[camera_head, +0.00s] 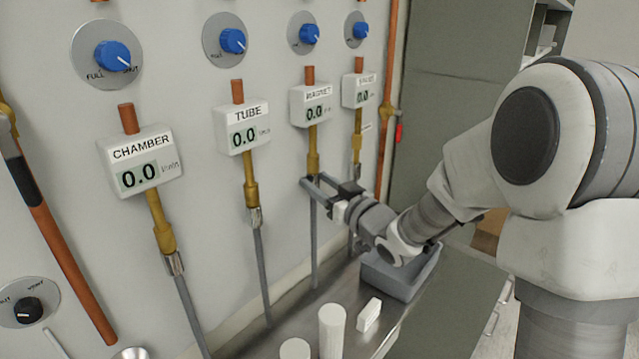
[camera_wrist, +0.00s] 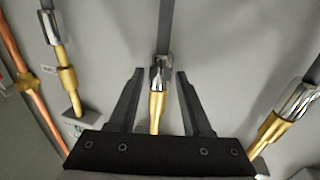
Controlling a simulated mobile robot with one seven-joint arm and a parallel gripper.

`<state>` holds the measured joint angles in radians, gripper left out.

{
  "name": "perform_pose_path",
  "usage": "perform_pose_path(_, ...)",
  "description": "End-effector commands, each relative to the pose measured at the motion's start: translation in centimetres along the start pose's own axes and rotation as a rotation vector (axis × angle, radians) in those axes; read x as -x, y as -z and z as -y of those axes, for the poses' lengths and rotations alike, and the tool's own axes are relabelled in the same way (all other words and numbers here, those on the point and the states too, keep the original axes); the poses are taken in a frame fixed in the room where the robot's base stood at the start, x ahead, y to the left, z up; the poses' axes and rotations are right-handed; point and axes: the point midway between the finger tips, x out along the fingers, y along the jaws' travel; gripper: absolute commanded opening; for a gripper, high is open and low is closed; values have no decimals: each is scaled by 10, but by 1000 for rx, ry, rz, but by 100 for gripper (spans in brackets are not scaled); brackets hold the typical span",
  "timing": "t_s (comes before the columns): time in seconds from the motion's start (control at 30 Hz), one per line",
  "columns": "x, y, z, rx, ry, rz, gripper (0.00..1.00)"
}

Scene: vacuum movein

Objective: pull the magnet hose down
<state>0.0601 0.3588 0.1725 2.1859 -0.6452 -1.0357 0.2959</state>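The magnet hose (camera_head: 314,245) is a grey hose hanging below a brass fitting (camera_head: 313,150) under the meter labelled MAGNET (camera_head: 312,104), which reads 0.0. My gripper (camera_head: 311,182) is at the joint between the brass fitting and the hose and partly hides it. In the wrist view my gripper (camera_wrist: 160,76) is open, with one finger on each side of the chrome connector (camera_wrist: 160,68) and brass fitting (camera_wrist: 156,108). Gaps show between both fingers and the connector. The grey hose (camera_wrist: 165,25) runs up out of that picture.
The tube hose (camera_head: 262,275) and chamber hose (camera_head: 190,315) hang to the left, and another metered line (camera_head: 357,145) is close on the right. A grey bin (camera_head: 402,275) and white containers (camera_head: 331,330) stand on the metal counter below. Blue knobs (camera_head: 232,40) line the wall above.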

Motion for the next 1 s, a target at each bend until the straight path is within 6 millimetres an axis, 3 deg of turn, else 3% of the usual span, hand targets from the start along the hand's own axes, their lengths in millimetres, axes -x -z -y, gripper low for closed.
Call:
perform_pose_path(0.03,0,0,0,0,0,0,38)
perform_pose_path(0.2,0,0,0,0,0,0,7)
perform_pose_path(0.27,0,0,0,0,0,0,0)
perform_pose_path(1.0,0,0,0,0,0,0,0)
